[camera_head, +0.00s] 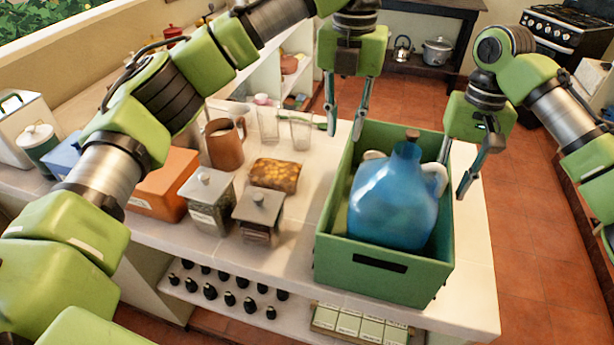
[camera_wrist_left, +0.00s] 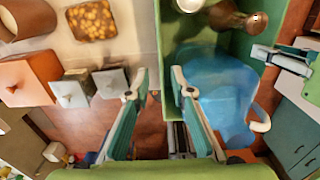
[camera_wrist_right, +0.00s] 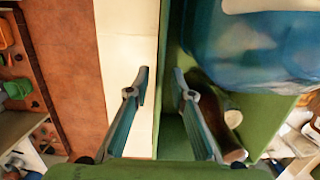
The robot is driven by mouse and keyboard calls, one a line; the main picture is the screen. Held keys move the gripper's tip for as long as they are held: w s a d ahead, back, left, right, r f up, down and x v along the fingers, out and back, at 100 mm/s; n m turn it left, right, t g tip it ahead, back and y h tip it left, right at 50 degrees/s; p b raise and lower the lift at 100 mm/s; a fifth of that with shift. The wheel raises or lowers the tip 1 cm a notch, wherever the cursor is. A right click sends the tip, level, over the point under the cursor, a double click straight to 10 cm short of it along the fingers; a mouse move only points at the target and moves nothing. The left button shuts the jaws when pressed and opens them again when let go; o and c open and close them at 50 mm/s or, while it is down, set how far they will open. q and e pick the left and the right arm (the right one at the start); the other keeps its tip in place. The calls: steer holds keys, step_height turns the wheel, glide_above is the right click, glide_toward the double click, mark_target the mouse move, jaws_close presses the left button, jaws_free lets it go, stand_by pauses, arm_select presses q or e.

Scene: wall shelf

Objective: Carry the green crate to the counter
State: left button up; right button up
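The green crate (camera_head: 385,272) stands on a pale tiled counter (camera_head: 300,245), close to its right end. A large blue jug (camera_head: 395,205) with cream handles fills much of it. My left gripper (camera_head: 345,133) is open at the crate's far left, fingers pointing down; its wrist view shows the fingers (camera_wrist_left: 157,90) on either side of the left wall's line. My right gripper (camera_head: 453,175) is open at the right wall; its wrist view shows the fingers (camera_wrist_right: 157,88) on either side of that wall. Neither visibly grips the wall. Exact fingertip height against the rim is unclear.
Left of the crate are a brown mug (camera_head: 225,148), a loaf-like item (camera_head: 275,174), two lidded canisters (camera_head: 208,197) and an orange box (camera_head: 165,185). Clear glasses (camera_head: 300,130) stand behind. Open tiled floor (camera_head: 540,220) lies to the right; a dark table (camera_head: 425,40) stands beyond.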

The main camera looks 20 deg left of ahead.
steer(key=r, duration=0.5)
steer(key=shift+w+r, duration=0.3)
steer(key=shift+r, duration=0.1)
steer(key=shift+f, duration=0.1)
